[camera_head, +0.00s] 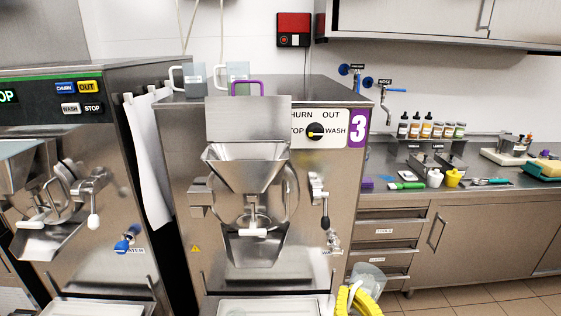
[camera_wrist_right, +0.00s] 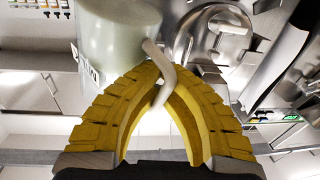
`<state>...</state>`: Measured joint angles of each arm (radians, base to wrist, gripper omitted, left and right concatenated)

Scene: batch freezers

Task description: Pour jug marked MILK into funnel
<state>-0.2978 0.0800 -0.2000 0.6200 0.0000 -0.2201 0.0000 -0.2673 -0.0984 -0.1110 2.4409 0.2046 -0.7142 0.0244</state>
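A pale, translucent jug (camera_head: 370,272) is at the bottom of the head view, in front of the machine's lower right side. It also fills the upper left of the right wrist view (camera_wrist_right: 118,35), where dark lettering shows at its edge but cannot be read. My right gripper (camera_head: 350,298), with yellow ribbed fingers, is shut on the jug's white handle (camera_wrist_right: 158,62). The steel funnel (camera_head: 245,172) is on the front of machine 3, up and to the left of the jug. My left gripper is not in view.
Two grey jugs (camera_head: 194,80) with labels stand on top of machine 3 (camera_head: 180,130). A tap lever (camera_head: 325,222) sticks out right of the funnel. Another machine (camera_head: 90,160) stands at left. The counter (camera_head: 480,197) at right holds bottles and tools.

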